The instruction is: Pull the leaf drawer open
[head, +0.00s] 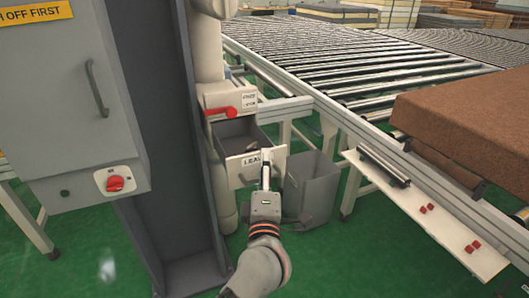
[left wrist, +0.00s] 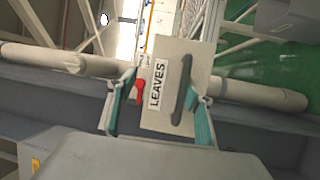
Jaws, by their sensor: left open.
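The leaf drawer (head: 243,179) has a white front with a LEAVES label and stands out from its housing, with its dark inside showing from above. In the left wrist view, its front (left wrist: 165,60) and dark upright handle (left wrist: 182,88) show close ahead. My left gripper (head: 265,172) is at the drawer front in the head view and hides part of the label and handle. In the left wrist view, its teal-padded fingers (left wrist: 160,118) are apart, with the front and handle between them in the picture. I cannot tell whether they touch the handle. My right gripper is not in view.
Another drawer with a red handle (head: 221,113) sits just above. A grey bin (head: 310,185) stands on the floor to the right. A grey column (head: 165,120) rises at the left. A roller conveyor (head: 340,65) and a white shelf (head: 430,215) with red pieces lie right.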

